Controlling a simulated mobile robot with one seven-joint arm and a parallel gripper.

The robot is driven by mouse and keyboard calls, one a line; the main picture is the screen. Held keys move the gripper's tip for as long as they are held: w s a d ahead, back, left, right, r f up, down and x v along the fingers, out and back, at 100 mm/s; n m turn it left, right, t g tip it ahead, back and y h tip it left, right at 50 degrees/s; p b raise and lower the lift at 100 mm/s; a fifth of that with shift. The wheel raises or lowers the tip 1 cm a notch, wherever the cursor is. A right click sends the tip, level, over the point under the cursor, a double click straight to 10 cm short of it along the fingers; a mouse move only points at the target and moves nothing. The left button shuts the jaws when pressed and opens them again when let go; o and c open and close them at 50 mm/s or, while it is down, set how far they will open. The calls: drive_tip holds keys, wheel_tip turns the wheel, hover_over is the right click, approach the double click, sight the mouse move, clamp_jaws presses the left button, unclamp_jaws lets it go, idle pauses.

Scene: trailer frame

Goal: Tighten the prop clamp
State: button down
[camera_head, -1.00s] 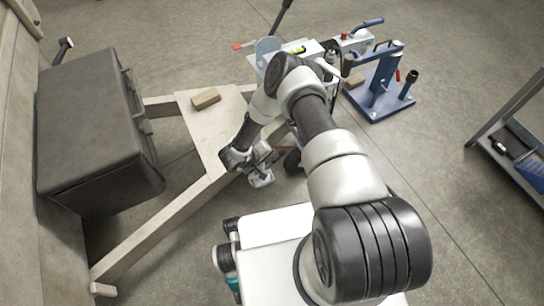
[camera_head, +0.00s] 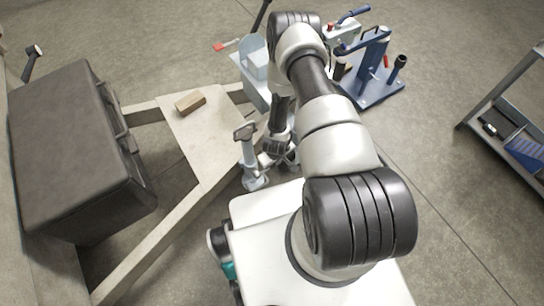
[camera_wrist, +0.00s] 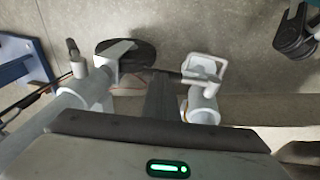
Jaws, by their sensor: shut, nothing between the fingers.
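A pale grey prop (camera_head: 249,158) stands upright near the trailer frame's corner in the head view, with a T-shaped top and a flat foot. My gripper (camera_head: 277,148) is just right of it, pointing down and partly hidden by my arm. In the wrist view the shut, empty fingers of my gripper (camera_wrist: 162,80) show as a dark bar. Right of them is a grey tube with a square loop (camera_wrist: 203,68). Left of them is a grey tube with a collar and a dark-tipped lever (camera_wrist: 74,52). I cannot tell for sure which part is the clamp.
A large dark case (camera_head: 65,155) stands at left by the pale trailer frame (camera_head: 205,155). A wooden block (camera_head: 190,102) lies on the frame. A blue metal stand (camera_head: 372,85) is behind, and a shelf rack (camera_head: 500,120) is at right.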

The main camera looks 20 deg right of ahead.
drive_tip(key=shift+d+b+x, duration=0.2)
drive_tip(key=shift+b+x, duration=0.6)
drive_tip(key=shift+x, duration=0.3)
drive_tip(key=shift+s+d+f, duration=0.15)
drive_tip(key=shift+d+f, duration=0.05)
drive_tip(key=shift+d+f+g+y+b, duration=0.15)
drive_tip(key=shift+f+y+b, duration=0.2)
drive_tip(key=shift+f+y, duration=0.35)
drive_tip(key=shift+d+f+g+y+b, duration=0.15)
drive_tip(key=shift+f+y+b, duration=0.25)
drive_tip(key=shift+y, duration=0.5)
drive_tip(key=shift+s+x, duration=0.15)
drive_tip(key=shift+x, duration=0.8)
drive_tip(key=shift+s+x, duration=0.2)
drive_tip(key=shift+x, duration=0.8)
drive_tip(key=shift+a+f, duration=0.15)
drive_tip(key=shift+f, duration=0.05)
